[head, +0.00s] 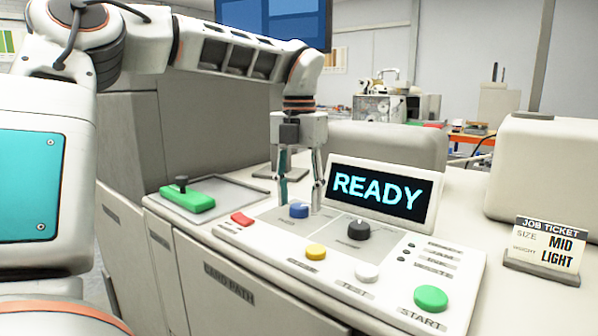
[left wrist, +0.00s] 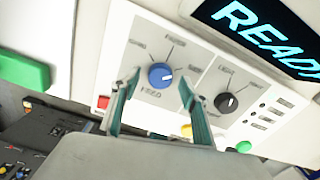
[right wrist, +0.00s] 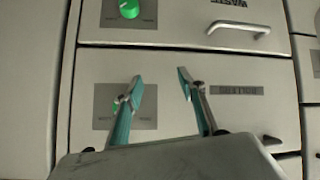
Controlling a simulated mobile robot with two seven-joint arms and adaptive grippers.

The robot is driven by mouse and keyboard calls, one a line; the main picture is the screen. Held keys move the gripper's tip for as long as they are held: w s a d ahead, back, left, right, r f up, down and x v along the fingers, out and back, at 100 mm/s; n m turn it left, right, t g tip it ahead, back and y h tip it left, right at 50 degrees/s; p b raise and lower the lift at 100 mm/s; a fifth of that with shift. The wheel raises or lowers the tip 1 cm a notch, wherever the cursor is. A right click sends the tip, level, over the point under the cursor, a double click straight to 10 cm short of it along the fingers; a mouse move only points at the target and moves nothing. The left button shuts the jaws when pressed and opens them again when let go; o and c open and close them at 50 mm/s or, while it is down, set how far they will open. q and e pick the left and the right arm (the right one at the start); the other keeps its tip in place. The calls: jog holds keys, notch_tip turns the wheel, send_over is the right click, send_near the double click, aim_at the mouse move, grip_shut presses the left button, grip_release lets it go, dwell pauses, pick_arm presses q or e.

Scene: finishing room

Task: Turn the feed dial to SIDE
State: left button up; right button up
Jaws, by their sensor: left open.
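The feed dial is a blue knob (head: 299,210) on the sloping control panel (head: 308,272). In the left wrist view the blue feed dial (left wrist: 160,76) has small labels around it, too blurred to read, and its pointer setting is unclear. My left gripper (head: 299,199) points down over the dial. In the left wrist view its open fingers (left wrist: 160,84) stand on either side of the dial, with no clear contact. My right gripper (right wrist: 160,78) is open and empty, facing a grey drawer front with a green knob (right wrist: 115,106).
A black dial (head: 357,230) sits right of the feed dial. Yellow (head: 316,252), white (head: 367,272) and green START (head: 431,298) buttons line the front. The screen (head: 381,193) reads READY. A job ticket (head: 548,245) reads MID, LIGHT. A green block (head: 188,201) with a black lever stands left.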

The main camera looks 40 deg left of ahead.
aim_at(299, 206)
pick_arm(q)
notch_tip(299, 206, up, 11)
dwell(0.4)
dwell(0.5)
